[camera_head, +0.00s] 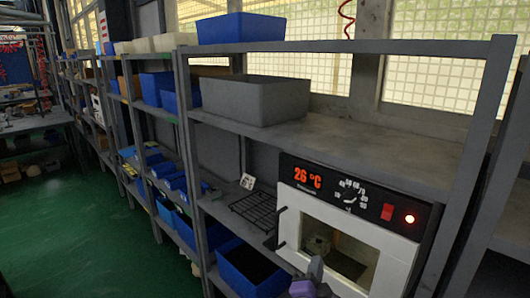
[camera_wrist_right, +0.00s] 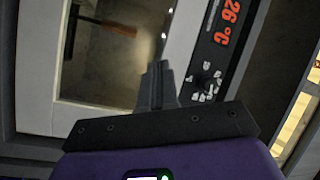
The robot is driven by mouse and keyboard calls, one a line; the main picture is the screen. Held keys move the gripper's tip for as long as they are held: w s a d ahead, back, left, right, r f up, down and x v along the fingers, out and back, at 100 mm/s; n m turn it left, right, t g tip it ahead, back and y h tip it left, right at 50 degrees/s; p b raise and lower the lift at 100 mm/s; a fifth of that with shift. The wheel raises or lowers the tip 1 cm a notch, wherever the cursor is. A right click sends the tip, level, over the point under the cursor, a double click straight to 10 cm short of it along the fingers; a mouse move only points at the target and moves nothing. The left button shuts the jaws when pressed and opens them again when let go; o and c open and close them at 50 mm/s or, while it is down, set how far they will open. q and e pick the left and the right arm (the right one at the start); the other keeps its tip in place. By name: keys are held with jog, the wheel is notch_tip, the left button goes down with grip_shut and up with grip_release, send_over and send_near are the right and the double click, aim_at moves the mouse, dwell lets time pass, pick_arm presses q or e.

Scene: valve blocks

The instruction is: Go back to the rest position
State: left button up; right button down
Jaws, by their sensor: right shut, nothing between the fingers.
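My right gripper (camera_head: 316,267) shows at the bottom of the head view, its grey fingers pointing up with purple parts of my wrist below. It is in front of the oven's lower door area; whether it touches the oven cannot be told. In the right wrist view its fingers (camera_wrist_right: 157,85) are together with nothing between them, overlapping the oven's white front beside its control panel. The white oven (camera_head: 350,215) sits on the shelf, its display reading 26 °C and a red light lit. Its door appears closed; its window shows a dim interior. My left gripper is not in view.
A grey shelf rack (camera_head: 330,140) holds the oven. A black wire rack (camera_head: 255,211) lies left of it and a grey bin (camera_head: 255,100) stands above. Blue bins (camera_head: 250,270) fill other shelves. Green floor (camera_head: 90,240) is open at the left.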

jog(key=s+a+f+n+g+y, duration=0.1)
jog(key=s+f+n+g+y, duration=0.2)
jog(key=f, duration=1)
jog(key=a+f+n+g+y, duration=0.1)
jog(key=f+n+g+y, duration=0.35)
jog(key=f, duration=0.85)
jog(key=s+a+f+n+g+y, duration=0.1)
jog(key=s+f+n+g, duration=0.1)
jog(key=s+f+g, duration=0.3)
jog(key=s+a+f+n+g+y+p, duration=0.1)
jog(key=s+f+g, duration=0.4)
jog(key=s+f, duration=0.7)
jog(key=s+n+y, duration=0.1)
jog(key=s+n, duration=0.1)
jog(key=s, duration=0.4)
jog(key=shift+f+n, duration=0.35)
